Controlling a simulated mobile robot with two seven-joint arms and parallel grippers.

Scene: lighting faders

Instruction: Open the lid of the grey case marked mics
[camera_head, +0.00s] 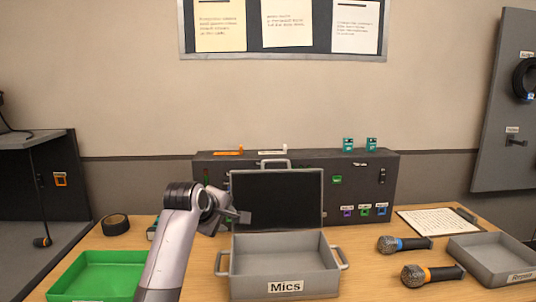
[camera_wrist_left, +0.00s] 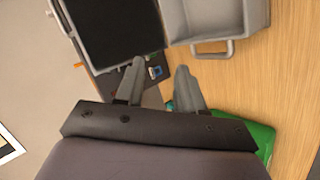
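The grey case marked Mics (camera_head: 285,270) stands on the table with its lid (camera_head: 277,200) raised about upright at the back. The lid's dark inner face points forward, and the open tray of the case looks empty. In the left wrist view the lid (camera_wrist_left: 112,30) is at the top left and the case's tray (camera_wrist_left: 215,18) at the top right. My left gripper (camera_head: 238,214) is by the lid's left edge; in the left wrist view (camera_wrist_left: 160,68) its two fingers are apart with nothing between them. I cannot tell whether it touches the lid. My right gripper is not in view.
A green tray (camera_head: 62,288) is at the left, below my left arm; black tape (camera_head: 115,224) lies behind it. Two microphones (camera_head: 405,244) (camera_head: 432,275) and a grey tray (camera_head: 480,262) are at the right. A dark panel box (camera_head: 365,190) stands behind the lid.

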